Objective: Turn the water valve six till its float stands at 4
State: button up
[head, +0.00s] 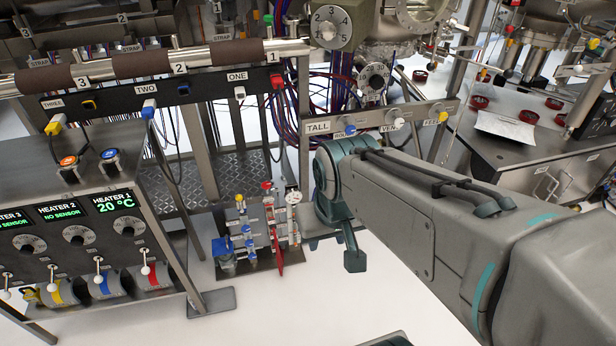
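A small manifold panel (257,232) stands low behind the heater bench, near the middle of the head view. It carries several small blue, yellow, red and white handles and fittings. No number on them is readable, so I cannot tell which is water valve six. No float or its scale can be made out. My arm reaches in from the right, and its wrist is just right of the panel. A dark grey-teal part, seemingly of my gripper (354,258), hangs below the wrist, apart from the panel. Its fingers cannot be made out.
The heater bench (80,185) with displays and switches stands at left. A rail with straps (170,62) crosses above a row of coloured plugs. A bar (380,122) labelled TALL passes behind my arm. Pale floor (290,315) is clear in front of the panel.

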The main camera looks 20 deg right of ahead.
aim_at(245, 229)
jog(key=z, duration=0.4)
jog(key=i, duration=1.05)
jog(key=u, duration=0.35)
